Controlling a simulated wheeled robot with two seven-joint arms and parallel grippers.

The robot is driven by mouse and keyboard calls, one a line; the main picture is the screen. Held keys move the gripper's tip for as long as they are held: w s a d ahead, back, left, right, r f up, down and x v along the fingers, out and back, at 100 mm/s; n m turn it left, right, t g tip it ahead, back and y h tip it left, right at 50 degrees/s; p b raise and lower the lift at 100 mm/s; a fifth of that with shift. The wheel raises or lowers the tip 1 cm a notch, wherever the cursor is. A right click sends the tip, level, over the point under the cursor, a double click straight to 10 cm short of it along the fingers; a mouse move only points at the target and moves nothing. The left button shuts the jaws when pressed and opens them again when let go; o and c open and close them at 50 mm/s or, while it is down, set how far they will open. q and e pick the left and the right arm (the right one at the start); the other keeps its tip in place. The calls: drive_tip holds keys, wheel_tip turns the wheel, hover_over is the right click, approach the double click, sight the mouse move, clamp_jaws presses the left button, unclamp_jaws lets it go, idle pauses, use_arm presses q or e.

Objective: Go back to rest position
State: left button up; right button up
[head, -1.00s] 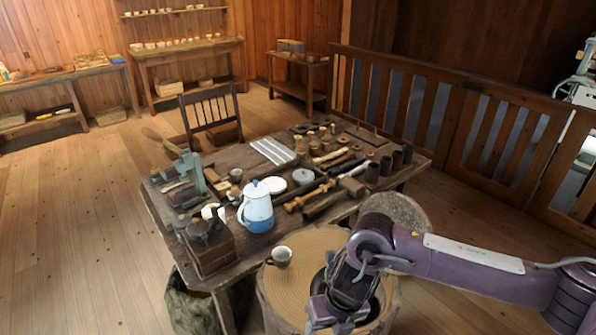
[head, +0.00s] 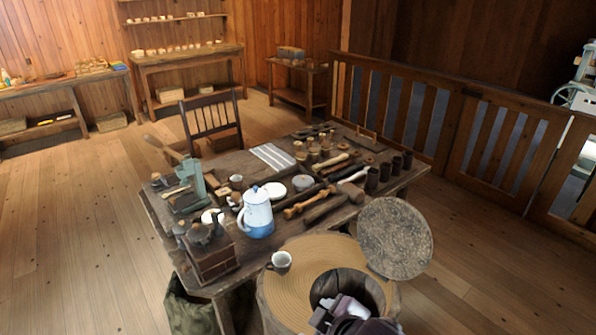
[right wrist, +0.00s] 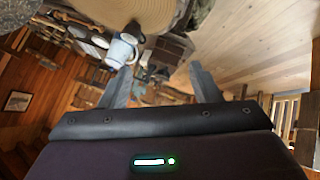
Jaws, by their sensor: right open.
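My right gripper (right wrist: 163,82) is open, with its two grey fingers spread and nothing between them in the right wrist view. In the head view part of my right arm's end (head: 350,314) shows at the bottom edge, over the near side of the round stump top; most of the arm is out of the picture. My left gripper is in neither view.
A grey mug (head: 280,262) stands on the round stump top (head: 300,250). A white and blue pot (head: 257,214) stands on the crowded workbench beside a wooden grinder box (head: 212,255). A round stone-like disc (head: 394,238) is right of the stump. Floor at left is open.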

drive_tip(key=s+d+f+m+g+h, duration=0.25)
drive_tip(key=s+d+m, duration=0.25)
drive_tip(key=d, duration=0.3)
drive_tip(key=s+d+f+m+g+h, duration=0.1)
drive_tip(key=s+d+f+m+g, duration=0.1)
drive_tip(key=s+d+f+m, duration=0.4)
wheel_tip(320, 180, down, 31)
drive_tip(key=s+d+n+g+b, duration=0.1)
drive_tip(key=d+b, duration=0.1)
drive_tip(key=b, duration=0.1)
drive_tip(key=s+d+f+g+b, duration=0.1)
drive_tip(key=s+d+f+b, duration=0.2)
drive_tip(key=s+f, duration=1.7)
drive_tip(key=shift+f, duration=0.75)
